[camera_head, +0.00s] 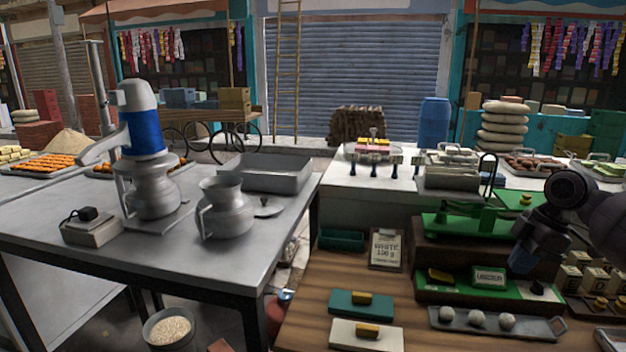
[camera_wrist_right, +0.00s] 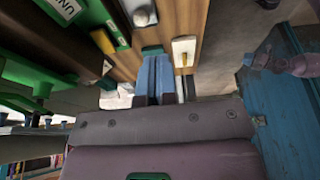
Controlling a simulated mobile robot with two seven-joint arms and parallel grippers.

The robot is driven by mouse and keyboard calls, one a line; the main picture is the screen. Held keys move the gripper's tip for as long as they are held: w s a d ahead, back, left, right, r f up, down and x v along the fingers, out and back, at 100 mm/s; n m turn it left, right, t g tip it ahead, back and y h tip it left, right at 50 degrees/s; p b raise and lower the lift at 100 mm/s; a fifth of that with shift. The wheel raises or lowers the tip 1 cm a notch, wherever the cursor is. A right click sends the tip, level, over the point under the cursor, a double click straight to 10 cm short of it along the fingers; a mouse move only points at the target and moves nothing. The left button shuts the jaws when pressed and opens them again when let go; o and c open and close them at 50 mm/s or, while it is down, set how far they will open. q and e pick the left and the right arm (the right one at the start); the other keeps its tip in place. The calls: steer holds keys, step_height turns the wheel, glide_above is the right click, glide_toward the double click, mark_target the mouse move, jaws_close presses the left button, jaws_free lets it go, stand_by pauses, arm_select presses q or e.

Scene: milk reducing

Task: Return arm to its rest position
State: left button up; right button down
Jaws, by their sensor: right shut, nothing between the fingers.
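My right arm comes in from the right edge of the head view. Its dark gripper (camera_head: 522,262) with blue fingertips hangs over the right part of the wooden table (camera_head: 310,310), by the green scale (camera_head: 462,225) and the tray stand. In the right wrist view the blue fingers (camera_wrist_right: 155,78) are together with nothing between them. My left gripper does not show in either view. On the grey metal table (camera_head: 90,245) stand a metal pot (camera_head: 226,208) and another pot (camera_head: 150,187) under a blue and white device (camera_head: 141,120).
A metal tray (camera_head: 492,322) with white balls lies near the front right. Small boxes (camera_head: 590,277) stand beside the right arm. A green block (camera_head: 361,303) and a white block (camera_head: 366,335) with yellow handles lie at the front. A bucket of grain (camera_head: 169,330) stands below the grey table.

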steer(key=shift+m+g+h, duration=0.3)
steer(key=shift+m+h, duration=0.1)
steer(key=s+a+f, duration=0.2)
steer(key=f, duration=0.2)
steer(key=s+a+f, duration=0.2)
steer(key=f, duration=0.3)
steer(key=s+a+f, duration=0.2)
steer(key=a+f, duration=0.1)
steer(key=f, duration=0.2)
steer(key=shift+s, duration=0.4)
steer(key=s+a+f+m+t, duration=0.1)
steer(key=s+a+f+m, duration=0.2)
steer(key=s+a+f, duration=0.65)
steer(key=s+d+r+m+t+h, duration=0.1)
steer(key=s+d+m+t+h, duration=0.2)
steer(key=s+m, duration=1.25)
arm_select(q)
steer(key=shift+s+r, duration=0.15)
arm_select(e)
steer(key=w+f+n+t, duration=0.3)
steer(key=f+n+t, duration=0.2)
steer(key=f, duration=0.5)
steer(key=shift+w+a+f+t, duration=0.15)
steer(key=shift+w+a+t, duration=0.15)
steer(key=shift+t, duration=0.9)
